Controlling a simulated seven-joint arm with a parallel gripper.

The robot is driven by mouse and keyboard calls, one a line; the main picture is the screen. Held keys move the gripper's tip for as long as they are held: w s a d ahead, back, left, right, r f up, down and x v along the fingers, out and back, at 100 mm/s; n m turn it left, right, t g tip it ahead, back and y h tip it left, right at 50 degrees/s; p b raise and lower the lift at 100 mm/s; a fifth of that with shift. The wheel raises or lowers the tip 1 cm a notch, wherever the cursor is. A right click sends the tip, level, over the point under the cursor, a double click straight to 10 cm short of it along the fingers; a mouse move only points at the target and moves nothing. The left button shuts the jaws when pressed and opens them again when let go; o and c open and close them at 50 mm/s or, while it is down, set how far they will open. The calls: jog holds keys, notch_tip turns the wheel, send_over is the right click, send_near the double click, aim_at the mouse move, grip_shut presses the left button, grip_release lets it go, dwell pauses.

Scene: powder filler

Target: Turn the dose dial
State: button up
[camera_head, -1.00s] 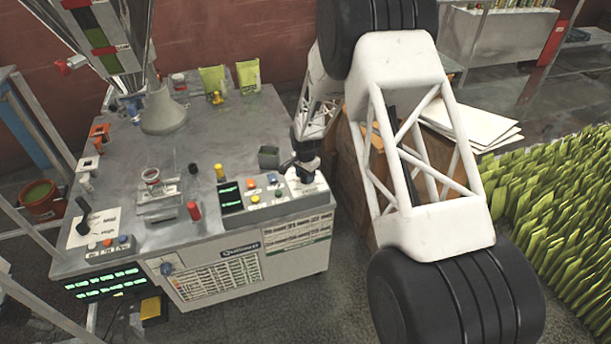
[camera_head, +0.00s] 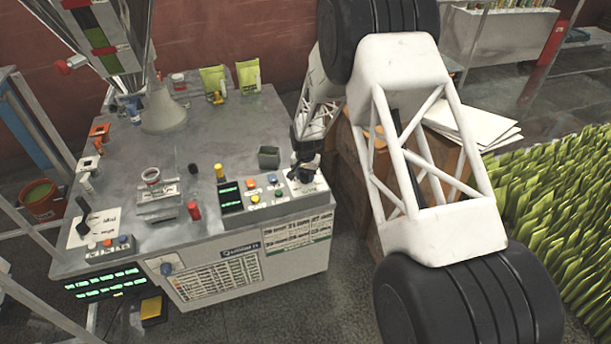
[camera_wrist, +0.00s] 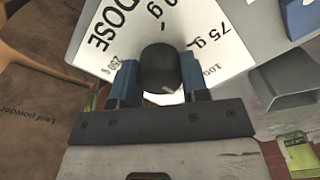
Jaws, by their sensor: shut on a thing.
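The dose dial is a black rounded knob (camera_wrist: 159,68) in the wrist view. It stands on a white plate (camera_wrist: 118,32) printed with "DOSE", "75 g" and other gram marks. My gripper (camera_wrist: 158,84) has its two blue fingers closed on either side of the knob. In the head view my gripper (camera_head: 305,170) points down over the white dial plate (camera_head: 316,184), at the right end of the control panel. There the gripper mostly hides the knob, and I cannot tell which mark it points to.
Left of the dial are coloured buttons (camera_head: 255,199) and a green display (camera_head: 230,196). A grey open bin (camera_head: 269,157) stands just behind the panel and also shows in the wrist view (camera_wrist: 285,85). Cardboard boxes (camera_head: 352,175) stand close on the right.

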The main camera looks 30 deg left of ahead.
aim_at(305, 174)
jog(key=n, duration=1.1)
jog(key=shift+n, duration=2.2)
jog(key=o, duration=0.9)
jog(key=shift+r, duration=3.9)
